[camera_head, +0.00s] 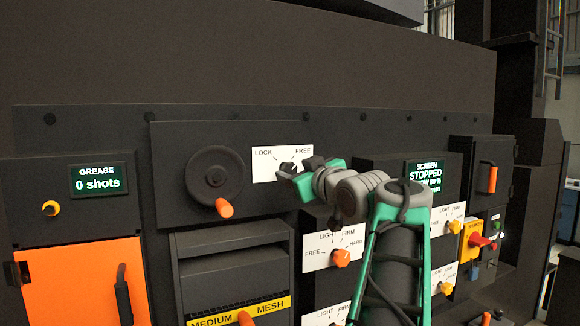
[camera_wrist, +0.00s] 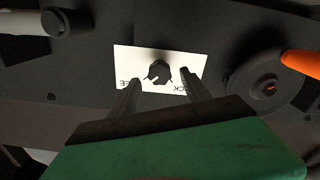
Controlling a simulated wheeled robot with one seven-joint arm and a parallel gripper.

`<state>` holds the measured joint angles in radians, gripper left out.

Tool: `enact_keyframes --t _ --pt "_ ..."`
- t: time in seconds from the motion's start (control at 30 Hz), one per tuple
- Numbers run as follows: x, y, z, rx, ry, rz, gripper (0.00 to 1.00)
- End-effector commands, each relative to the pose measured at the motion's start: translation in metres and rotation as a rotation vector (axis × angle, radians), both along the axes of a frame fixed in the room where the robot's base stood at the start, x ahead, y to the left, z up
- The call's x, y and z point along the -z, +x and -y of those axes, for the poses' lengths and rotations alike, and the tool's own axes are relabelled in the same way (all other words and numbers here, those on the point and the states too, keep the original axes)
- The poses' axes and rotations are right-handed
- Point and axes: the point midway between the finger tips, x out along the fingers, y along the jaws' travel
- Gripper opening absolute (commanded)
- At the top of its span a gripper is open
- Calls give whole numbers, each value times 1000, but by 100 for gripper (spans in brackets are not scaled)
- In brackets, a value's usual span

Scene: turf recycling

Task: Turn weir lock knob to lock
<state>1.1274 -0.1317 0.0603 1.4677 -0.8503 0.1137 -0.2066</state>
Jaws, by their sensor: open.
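The weir lock knob (camera_head: 287,167) is a small dark knob on a white plate (camera_head: 262,171) marked LOCK at left and FREE at right. In the head view my gripper partly covers it, and I cannot tell which mark it points to. My gripper (camera_head: 298,167) is at the plate, reaching in from the right. In the wrist view the plate appears upside down. There the dark knob (camera_wrist: 160,73) shows between the two open fingers (camera_wrist: 160,80), with a visible gap on each side. Whether the fingertips are level with it in depth is unclear.
A black handwheel (camera_head: 214,172) with an orange grip (camera_head: 224,208) is just left of the plate. An orange LIGHT/FIRM/HARD knob (camera_head: 341,258) is below my wrist. A screen panel (camera_head: 424,175) reading STOPPED is at right, near my arm. An orange door (camera_head: 80,285) is at lower left.

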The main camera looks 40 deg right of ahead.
Motion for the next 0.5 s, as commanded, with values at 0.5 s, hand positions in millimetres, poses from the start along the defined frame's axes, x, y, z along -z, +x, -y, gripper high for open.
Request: enact_keyframes --t 0.5 --pt "1 32 9 2 1 -1 53"
